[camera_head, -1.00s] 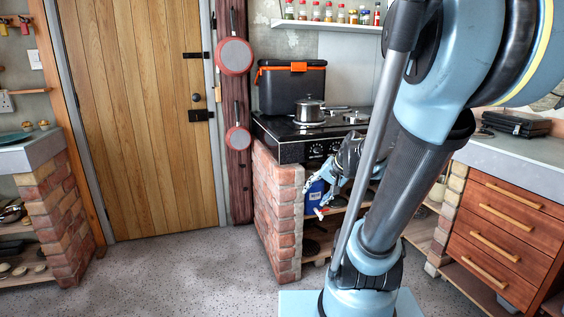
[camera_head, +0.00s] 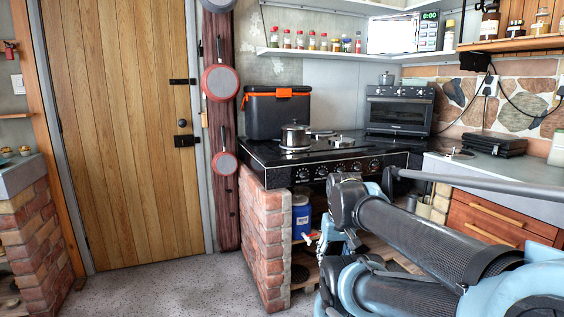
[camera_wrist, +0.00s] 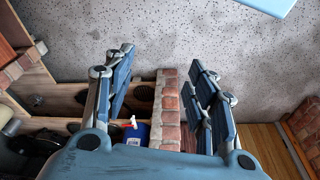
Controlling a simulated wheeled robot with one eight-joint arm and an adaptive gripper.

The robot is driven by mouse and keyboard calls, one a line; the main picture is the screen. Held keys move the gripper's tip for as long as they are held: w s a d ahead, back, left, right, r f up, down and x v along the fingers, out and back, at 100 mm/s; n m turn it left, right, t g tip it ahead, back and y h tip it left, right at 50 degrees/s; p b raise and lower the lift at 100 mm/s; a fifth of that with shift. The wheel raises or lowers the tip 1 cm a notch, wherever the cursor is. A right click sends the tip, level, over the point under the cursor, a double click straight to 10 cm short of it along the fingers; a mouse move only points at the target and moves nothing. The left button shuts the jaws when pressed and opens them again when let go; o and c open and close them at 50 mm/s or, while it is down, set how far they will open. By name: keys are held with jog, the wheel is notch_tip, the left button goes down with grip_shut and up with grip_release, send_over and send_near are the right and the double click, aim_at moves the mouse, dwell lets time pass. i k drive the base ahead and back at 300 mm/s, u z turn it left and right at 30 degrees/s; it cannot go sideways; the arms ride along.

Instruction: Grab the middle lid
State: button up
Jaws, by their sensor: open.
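My gripper (camera_wrist: 163,72) is open, its two fingers wide apart with nothing between them. In the head view my gripper (camera_head: 330,240) hangs in front of the opening under the stove, partly hidden by my arm. Dark round flat shapes lie on the wooden shelf there and look like lids. One dark disc (camera_wrist: 145,93) is beside the left finger in the wrist view, and another dark disc (camera_wrist: 84,97) lies further left. I cannot tell for sure which is the middle lid. A lidded pot (camera_head: 295,136) stands on the stove.
A brick plinth (camera_head: 264,237) stands left of the shelf opening. A blue container (camera_head: 300,214) with a red-and-white tap stands inside; it also shows in the wrist view (camera_wrist: 137,134). The speckled floor (camera_head: 190,285) to the left is clear.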

aim_at(295, 126)
jog(key=u, duration=0.95)
jog(key=i, duration=1.5)
jog(key=z, duration=0.6)
